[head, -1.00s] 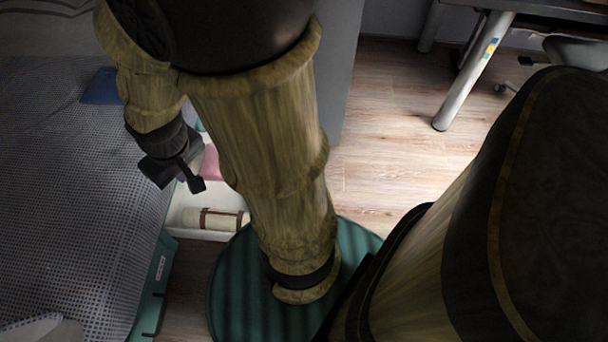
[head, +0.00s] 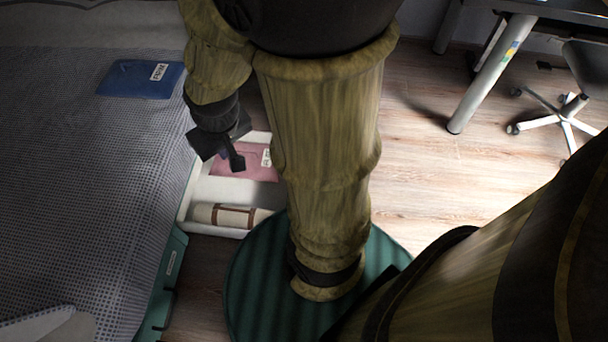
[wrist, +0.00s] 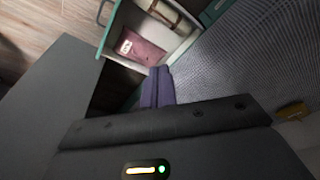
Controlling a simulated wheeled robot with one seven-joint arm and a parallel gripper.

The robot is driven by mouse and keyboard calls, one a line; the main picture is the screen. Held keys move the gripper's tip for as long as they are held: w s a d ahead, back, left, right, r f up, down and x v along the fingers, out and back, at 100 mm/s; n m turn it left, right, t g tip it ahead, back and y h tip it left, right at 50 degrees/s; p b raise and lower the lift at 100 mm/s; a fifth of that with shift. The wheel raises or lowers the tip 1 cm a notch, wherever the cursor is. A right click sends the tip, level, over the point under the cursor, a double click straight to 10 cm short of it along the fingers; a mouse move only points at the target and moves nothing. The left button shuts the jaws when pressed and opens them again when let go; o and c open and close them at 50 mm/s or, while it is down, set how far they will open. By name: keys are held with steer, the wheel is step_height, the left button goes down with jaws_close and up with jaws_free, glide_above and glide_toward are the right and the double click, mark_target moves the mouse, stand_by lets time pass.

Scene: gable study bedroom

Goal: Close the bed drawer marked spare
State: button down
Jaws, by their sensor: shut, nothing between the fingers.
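An open drawer (head: 186,205) sticks out from the bed's side in the head view; its interior is white. It holds a pink folder-like item (head: 238,170) with a white label and a cream roll with brown straps (head: 205,214). In the wrist view the drawer shows a green front (wrist: 107,37) with a dark handle (wrist: 101,14). I cannot read any marking on it. My gripper (head: 238,163) is shut and empty. It appears above the drawer in the head view; whether it touches is unclear. Its fingers (wrist: 157,80) show beside the drawer's edge in the wrist view.
The bed (head: 95,170) fills the left, with a blue labelled folder (head: 140,79) on it. A green bed front with a small label (head: 171,263) is nearer. A desk leg (head: 490,75) and a wheeled chair (head: 565,115) stand at right. Wooden floor (head: 430,185) between is clear.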

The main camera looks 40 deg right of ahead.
steer(key=w+d+f+m+g+y+b, duration=0.1)
steer(key=w+d+f+m+y+b, duration=0.1)
steer(key=d+f+m, duration=0.6)
steer(key=w+d+f+m+g+y+b, duration=0.1)
steer(key=w+d+f+m+b, duration=0.3)
steer(key=d+f, duration=0.75)
steer(key=s+d+f+m+t+y, duration=0.1)
steer(key=s+d+f+m+t, duration=0.1)
steer(key=f, duration=0.5)
steer(key=s+d+f+m+t+y+b, duration=0.1)
steer(key=s+d+f+m+t, duration=0.1)
steer(key=s+d+f+m, duration=0.2)
steer(key=s+d+f+m+t, duration=0.2)
steer(key=s+d+f+m, duration=0.1)
steer(key=d+f+m, duration=0.4)
step_height(320, 180, down, 4)
steer(key=m, duration=0.2)
steer(key=shift+s+d+f+m+y, duration=0.25)
steer(key=shift+s+d+m+y, duration=0.1)
steer(key=shift+d+m+y, duration=0.05)
steer(key=w+a+r+b+x, duration=0.1)
steer(key=r+b+x, duration=0.1)
steer(key=b+x, duration=0.5)
steer(key=x, duration=0.6)
steer(key=shift+w+r, duration=0.2)
steer(key=shift+w, duration=0.15)
